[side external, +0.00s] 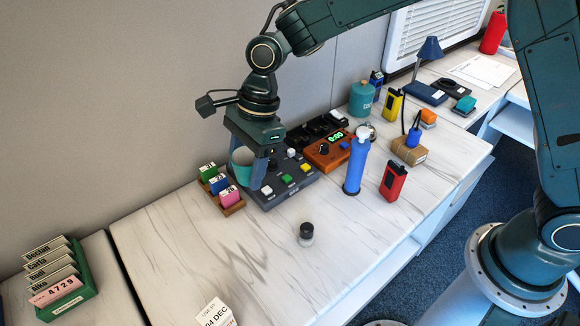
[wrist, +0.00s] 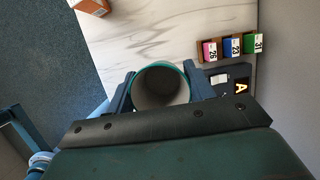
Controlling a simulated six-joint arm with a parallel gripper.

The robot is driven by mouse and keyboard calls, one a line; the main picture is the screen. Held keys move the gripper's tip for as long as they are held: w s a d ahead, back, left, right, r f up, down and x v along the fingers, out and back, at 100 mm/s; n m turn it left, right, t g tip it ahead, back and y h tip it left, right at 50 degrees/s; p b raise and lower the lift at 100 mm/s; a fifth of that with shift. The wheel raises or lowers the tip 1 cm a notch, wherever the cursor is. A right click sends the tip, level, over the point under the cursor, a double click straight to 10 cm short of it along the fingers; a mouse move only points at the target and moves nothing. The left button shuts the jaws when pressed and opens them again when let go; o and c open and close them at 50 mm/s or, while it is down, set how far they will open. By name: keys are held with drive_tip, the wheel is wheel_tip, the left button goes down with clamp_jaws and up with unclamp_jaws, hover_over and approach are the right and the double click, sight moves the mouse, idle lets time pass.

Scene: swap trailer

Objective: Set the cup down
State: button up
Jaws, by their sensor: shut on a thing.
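The teal cup (side external: 240,160) is between the fingers of my gripper (side external: 251,170) in the side view, partly hidden by a finger. In the wrist view my gripper (wrist: 160,88) is shut on the cup, with a finger on each side. The cup's round teal rim (wrist: 160,64) faces the wrist camera, and its grey inside looks empty. The cup is over or beside the dark grey button box and close to the wooden block rack. I cannot tell whether its base touches anything.
The rack (side external: 232,207) of coloured number blocks and the button box (side external: 290,186) crowd the gripper. A blue bottle (side external: 356,165), a red device (side external: 393,181) and an orange timer box (side external: 327,152) stand to the right. A small dark-capped jar (side external: 306,234) stands in front.

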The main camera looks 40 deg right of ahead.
hover_over(252, 240)
drive_tip(key=d, duration=0.1)
wheel_tip(252, 240, down, 16)
drive_tip(key=shift+d+r, duration=0.1)
idle(0.3)
drive_tip(key=shift+f, duration=2.1)
drive_tip(key=shift+f, duration=0.15)
drive_tip(key=o, duration=1)
drive_tip(key=shift+v, duration=6.15)
